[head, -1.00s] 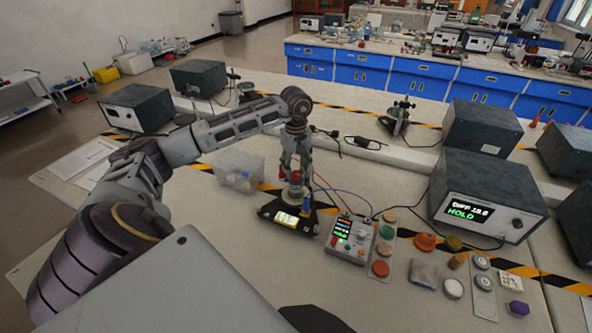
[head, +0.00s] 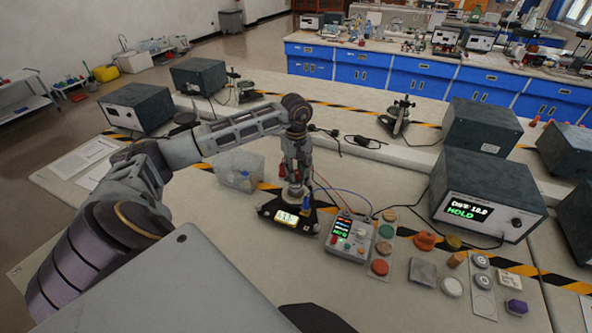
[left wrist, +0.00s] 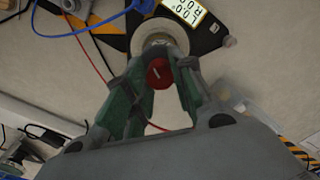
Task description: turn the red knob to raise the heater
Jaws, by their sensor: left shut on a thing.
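The red knob (left wrist: 159,73) shows between my left fingers in the left wrist view, with a pale line on its top. It sits above a pale round part (left wrist: 161,34) on a black-based device (left wrist: 207,36) with a lit display. In the head view this black-based device (head: 309,223) stands on the bench, and the knob is mostly hidden by my gripper. My left gripper (head: 294,188) points down over it, shut on the knob; it fills much of the left wrist view (left wrist: 160,75). I cannot tell which part is the heater.
A control box (head: 348,238) with buttons and a lit screen stands close to the right, with wires to the device. A clear box (head: 238,172) is behind left. A large dark unit (head: 488,200) showing HOLD is at the right. Several small lids and blocks lie in front of it.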

